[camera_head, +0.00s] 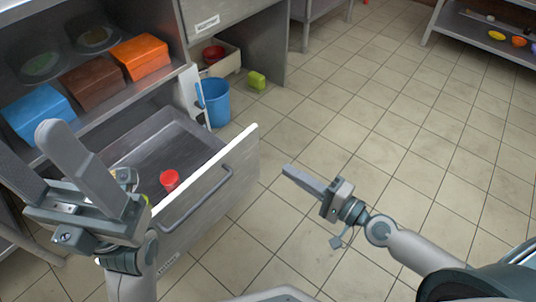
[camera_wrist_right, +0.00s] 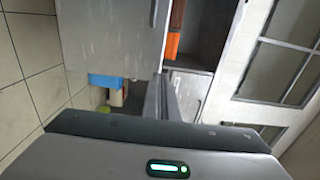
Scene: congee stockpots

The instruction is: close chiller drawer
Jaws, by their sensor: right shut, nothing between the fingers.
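The chiller drawer (camera_head: 246,146) stands pulled out at the left of the head view, its light front panel and grey bar handle (camera_head: 196,197) facing the open floor. A red item (camera_head: 169,179) lies inside it. My left gripper (camera_head: 27,138) is open, its fingers spread, in front of the drawer's near left part, hiding some of its contents. My right gripper (camera_head: 290,172) is shut and empty over the floor, to the right of the drawer front and apart from it. In the right wrist view, a pale panel (camera_wrist_right: 110,38) that looks like the drawer front lies beyond the shut fingers (camera_wrist_right: 166,95).
Above the drawer, a shelf holds blue (camera_head: 38,112), brown (camera_head: 93,82) and orange (camera_head: 140,55) boxes. A blue bucket (camera_head: 216,103) and a green object (camera_head: 257,80) stand on the floor behind the drawer. The tiled floor at the right is clear up to a far rack (camera_head: 478,35).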

